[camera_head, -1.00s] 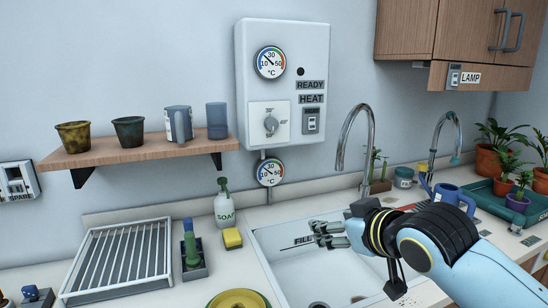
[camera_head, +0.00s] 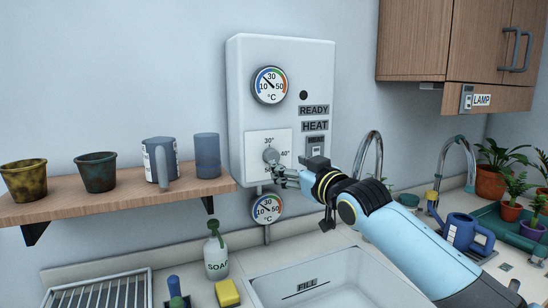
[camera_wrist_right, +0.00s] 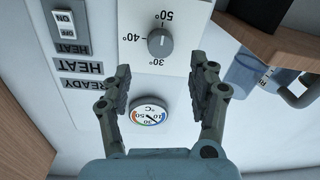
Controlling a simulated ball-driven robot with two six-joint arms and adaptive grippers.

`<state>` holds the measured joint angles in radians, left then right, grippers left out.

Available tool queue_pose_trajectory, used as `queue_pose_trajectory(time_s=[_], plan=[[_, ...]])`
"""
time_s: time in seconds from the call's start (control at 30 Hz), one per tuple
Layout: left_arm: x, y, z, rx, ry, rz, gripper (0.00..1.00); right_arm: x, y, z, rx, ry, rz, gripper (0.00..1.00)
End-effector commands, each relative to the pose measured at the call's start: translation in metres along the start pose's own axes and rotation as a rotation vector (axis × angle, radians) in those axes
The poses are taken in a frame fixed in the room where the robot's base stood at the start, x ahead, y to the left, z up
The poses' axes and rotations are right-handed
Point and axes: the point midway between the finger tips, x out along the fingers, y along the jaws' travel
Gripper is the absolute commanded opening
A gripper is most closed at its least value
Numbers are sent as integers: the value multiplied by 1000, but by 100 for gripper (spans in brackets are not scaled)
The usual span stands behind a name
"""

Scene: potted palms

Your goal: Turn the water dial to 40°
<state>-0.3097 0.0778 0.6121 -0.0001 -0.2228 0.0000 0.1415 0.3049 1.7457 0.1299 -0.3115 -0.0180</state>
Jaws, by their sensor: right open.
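The water dial (camera_head: 271,156) is a grey round knob on a white plate marked 30° at top, 40° at right and 50° near the bottom, on the front of the white heater box (camera_head: 240,120). In the right wrist view, which is upside down, the knob (camera_wrist_right: 160,42) is plain to see. Its pale mark runs along the 30°–50° line; I cannot tell which end points. My right gripper (camera_head: 282,173) is open, just below and right of the knob in the head view. In the wrist view its fingers (camera_wrist_right: 160,74) are spread, with nothing between the tips. My left gripper is not in view.
An upper gauge (camera_head: 270,85) and a lower gauge (camera_head: 267,208) sit above and below the dial. A HEAT switch (camera_head: 315,147) is close to the right. A shelf (camera_head: 105,211) with cups is at left; a tap (camera_head: 367,150) stands behind my right arm.

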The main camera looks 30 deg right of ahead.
Motion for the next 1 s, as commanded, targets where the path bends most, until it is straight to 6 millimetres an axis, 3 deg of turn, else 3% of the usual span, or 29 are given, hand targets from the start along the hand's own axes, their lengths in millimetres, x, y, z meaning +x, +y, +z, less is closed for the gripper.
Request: queue_pose_trajectory(time_s=[0.17, 0.33, 0.5, 0.77, 1.0], plan=[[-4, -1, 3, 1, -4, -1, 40, 38, 0, -1, 3, 0, 1, 60], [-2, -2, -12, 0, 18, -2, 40, 63, 0, 0, 2, 0, 1, 60], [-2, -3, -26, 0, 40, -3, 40, 74, 0, 0, 1, 0, 1, 60], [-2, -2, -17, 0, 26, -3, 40, 74, 0, 0, 0, -1, 0, 60], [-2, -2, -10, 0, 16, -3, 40, 74, 0, 0, 0, -1, 1, 28]])
